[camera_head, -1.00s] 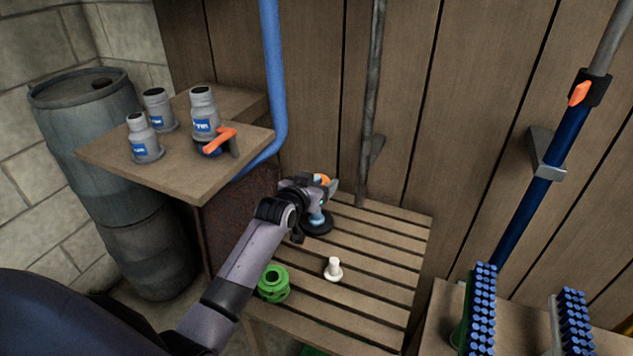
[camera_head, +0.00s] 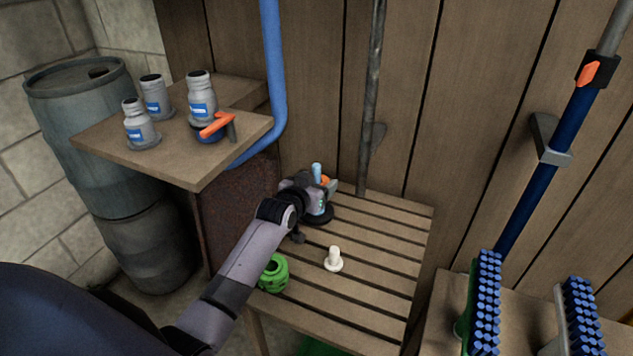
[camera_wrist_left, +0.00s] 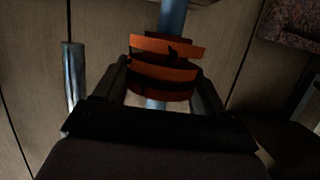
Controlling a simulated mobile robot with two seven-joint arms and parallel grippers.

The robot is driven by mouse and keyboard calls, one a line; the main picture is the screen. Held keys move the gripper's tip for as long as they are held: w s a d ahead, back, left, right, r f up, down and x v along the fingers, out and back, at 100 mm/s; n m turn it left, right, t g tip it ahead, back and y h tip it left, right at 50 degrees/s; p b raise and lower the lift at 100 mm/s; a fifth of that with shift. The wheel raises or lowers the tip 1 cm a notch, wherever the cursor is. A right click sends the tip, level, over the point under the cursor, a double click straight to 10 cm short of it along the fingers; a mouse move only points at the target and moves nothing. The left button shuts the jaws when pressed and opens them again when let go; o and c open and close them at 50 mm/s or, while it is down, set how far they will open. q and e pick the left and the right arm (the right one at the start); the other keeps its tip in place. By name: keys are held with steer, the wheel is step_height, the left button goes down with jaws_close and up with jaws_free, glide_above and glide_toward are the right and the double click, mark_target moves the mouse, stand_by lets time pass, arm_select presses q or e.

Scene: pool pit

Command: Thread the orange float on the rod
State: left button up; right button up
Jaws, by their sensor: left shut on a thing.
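My left gripper (camera_head: 318,188) is at the back of the slatted bench, shut on the orange float (camera_head: 325,181). In the left wrist view the banded orange and dark float (camera_wrist_left: 165,74) sits between the two fingers. The light-blue rod (camera_head: 316,170) stands upright on a dark round base (camera_head: 320,217), and its top sticks up above the float. In the wrist view the rod (camera_wrist_left: 172,16) shows on both sides of the float, in line with it, so the float appears to be around the rod. The hole itself is hidden. The right gripper is not in view.
A green spool-like part (camera_head: 274,273) and a white peg-like part (camera_head: 333,260) stand on the slatted bench (camera_head: 385,262). A shelf (camera_head: 190,170) with grey bottles is to the left. A grey pole (camera_head: 372,90) stands just behind. Brushes (camera_head: 487,300) are at right.

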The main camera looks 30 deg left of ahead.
arm_select(q)
steer(key=shift+f, duration=0.2)
stand_by(0.3)
steer(key=shift+f+b, duration=0.95)
steer(key=shift+f, duration=0.45)
steer(key=o, duration=1.1)
